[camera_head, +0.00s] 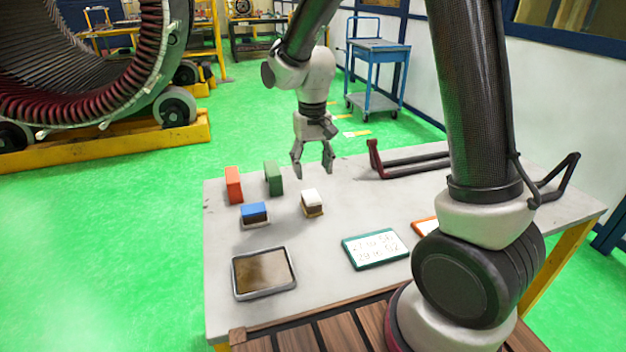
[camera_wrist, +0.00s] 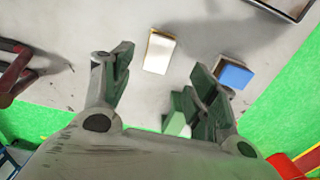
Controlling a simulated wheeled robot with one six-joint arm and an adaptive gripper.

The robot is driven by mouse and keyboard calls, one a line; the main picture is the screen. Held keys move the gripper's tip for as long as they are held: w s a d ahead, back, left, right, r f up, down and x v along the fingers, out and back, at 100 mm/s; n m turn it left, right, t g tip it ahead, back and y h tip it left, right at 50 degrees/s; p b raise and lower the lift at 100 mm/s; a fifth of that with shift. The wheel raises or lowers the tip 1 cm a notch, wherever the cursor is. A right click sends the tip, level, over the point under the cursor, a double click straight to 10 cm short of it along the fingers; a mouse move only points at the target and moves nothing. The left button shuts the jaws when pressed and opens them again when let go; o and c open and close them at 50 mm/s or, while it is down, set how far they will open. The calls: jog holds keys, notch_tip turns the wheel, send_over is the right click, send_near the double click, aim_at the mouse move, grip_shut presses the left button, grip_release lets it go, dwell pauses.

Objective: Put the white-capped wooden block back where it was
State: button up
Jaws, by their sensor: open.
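The white-capped wooden block (camera_head: 312,202) stands on the grey table, right of the blue-capped block (camera_head: 254,213). It seems to rest on a small tan base, though I cannot tell this clearly. In the wrist view the white-capped block (camera_wrist: 159,51) lies ahead of the fingers, apart from them. My gripper (camera_head: 313,172) hangs above the table behind the block, open and empty. In the wrist view my gripper (camera_wrist: 165,85) shows its two fingers spread, with bare table between them. The blue-capped block also shows in the wrist view (camera_wrist: 234,75).
An orange block (camera_head: 234,185) and a green block (camera_head: 273,178) stand at the table's back left. A dark red handle frame (camera_head: 410,164) is at the back right. The table's middle is mostly clear.

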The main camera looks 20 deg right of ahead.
jog(key=s+d+r+t, duration=0.2)
jog(key=s+d+r, duration=0.65)
jog(key=r, duration=0.35)
jog(key=s+d+r+t, duration=0.1)
jog(key=s+d+r, duration=0.1)
jog(key=s, duration=0.5)
jog(key=s+d+r+t, duration=0.1)
jog(key=s+d, duration=0.3)
jog(key=s, duration=0.4)
jog(key=shift+d+r, duration=0.2)
jog(key=shift+r, duration=0.55)
